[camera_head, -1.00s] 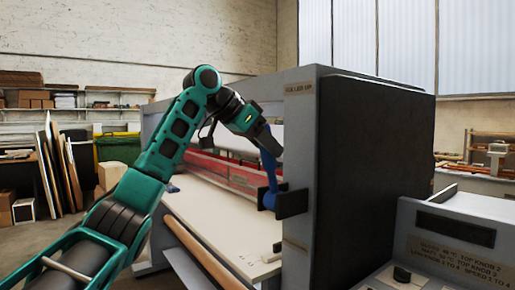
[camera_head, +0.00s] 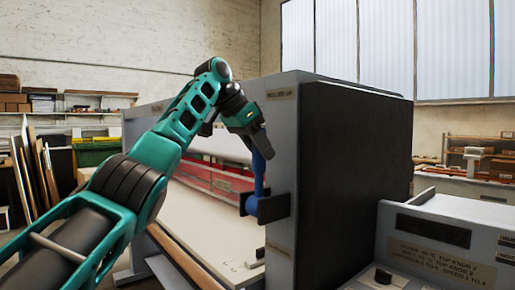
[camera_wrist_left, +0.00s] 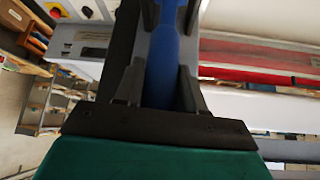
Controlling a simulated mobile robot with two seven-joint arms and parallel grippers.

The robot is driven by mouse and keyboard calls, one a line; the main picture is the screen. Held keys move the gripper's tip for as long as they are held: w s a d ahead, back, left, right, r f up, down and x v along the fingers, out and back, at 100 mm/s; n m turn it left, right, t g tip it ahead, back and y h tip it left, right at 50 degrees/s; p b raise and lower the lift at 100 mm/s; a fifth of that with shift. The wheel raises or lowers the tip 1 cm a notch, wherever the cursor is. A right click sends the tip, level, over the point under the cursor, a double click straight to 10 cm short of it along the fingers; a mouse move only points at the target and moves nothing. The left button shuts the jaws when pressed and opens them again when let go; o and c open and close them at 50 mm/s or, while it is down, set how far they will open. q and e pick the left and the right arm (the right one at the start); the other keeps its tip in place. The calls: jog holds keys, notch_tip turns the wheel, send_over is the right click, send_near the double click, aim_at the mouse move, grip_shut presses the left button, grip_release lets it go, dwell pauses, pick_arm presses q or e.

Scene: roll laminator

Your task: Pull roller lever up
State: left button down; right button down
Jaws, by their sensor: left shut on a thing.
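The blue roller lever (camera_head: 259,176) stands on a dark bracket on the inner side of the laminator's right end housing (camera_head: 283,130), under a "ROLLER UP" label. It looks nearly upright in the head view. My left gripper (camera_head: 262,148) is shut on the upper part of the lever. In the left wrist view the blue lever (camera_wrist_left: 163,60) runs between the two dark fingers of my left gripper (camera_wrist_left: 160,85). The fingers hide part of the lever. My right gripper is not in view.
The laminator's pale bed (camera_head: 200,225) and red roller bar (camera_head: 215,177) lie left of the lever. A control panel (camera_head: 440,245) with a knob stands at the lower right. Boards (camera_head: 32,175) lean at the far left, away from the arm.

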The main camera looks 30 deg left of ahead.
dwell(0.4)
pick_arm(q)
jog(key=c, duration=0.8)
grip_release()
jog(key=shift+w+d, duration=0.15)
jog(key=shift+w, duration=0.05)
jog(key=shift+o, duration=0.2)
